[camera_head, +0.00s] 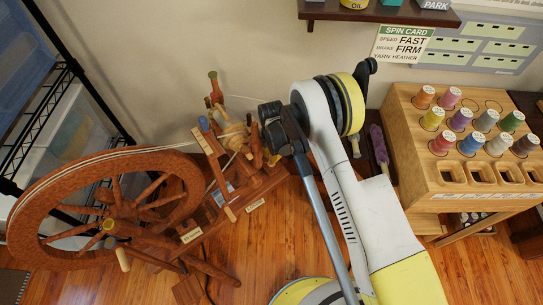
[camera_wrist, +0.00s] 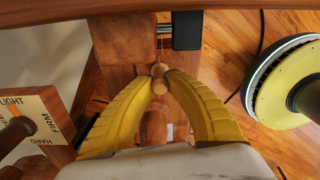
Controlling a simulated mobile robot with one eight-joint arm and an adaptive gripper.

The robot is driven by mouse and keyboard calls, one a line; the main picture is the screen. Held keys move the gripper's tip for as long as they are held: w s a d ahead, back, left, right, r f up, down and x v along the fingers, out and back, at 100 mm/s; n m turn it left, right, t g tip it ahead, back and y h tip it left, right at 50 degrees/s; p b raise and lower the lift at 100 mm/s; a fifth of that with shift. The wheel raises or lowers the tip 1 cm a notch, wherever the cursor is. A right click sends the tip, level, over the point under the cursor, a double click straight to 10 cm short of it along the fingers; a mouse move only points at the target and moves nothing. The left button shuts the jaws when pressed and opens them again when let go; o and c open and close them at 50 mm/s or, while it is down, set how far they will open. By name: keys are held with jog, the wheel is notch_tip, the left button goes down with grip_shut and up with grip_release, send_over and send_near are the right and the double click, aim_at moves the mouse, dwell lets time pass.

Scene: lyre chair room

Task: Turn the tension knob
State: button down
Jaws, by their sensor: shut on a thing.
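A wooden spinning wheel (camera_head: 110,205) stands at the left in the head view, with its flyer and bobbin part (camera_head: 232,135) at the picture's middle. In the wrist view my gripper (camera_wrist: 161,84) has its two yellow fingers closed around a small round-ended wooden knob (camera_wrist: 160,70). The knob sits on a brown wooden block of the wheel, by a metal rod with a black end piece (camera_wrist: 187,30). I take it for the tension knob. The fingers hide its lower sides. In the head view my arm hides the grip.
A label plate (camera_wrist: 35,122) reading LIGHT, FIRM and HARD, with a peg, is at the wrist view's left. In the head view, a spin card (camera_head: 403,44) reads speed FAST, brake FIRM, yarn HEATHER. A wooden thread rack (camera_head: 440,190) stands right; wire shelving (camera_head: 75,80) stands left.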

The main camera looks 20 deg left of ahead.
jog(key=shift+n, duration=0.4)
jog(key=c, duration=1.3)
grip_release()
jog(key=shift+r, duration=0.1)
notch_tip(320, 180, up, 12)
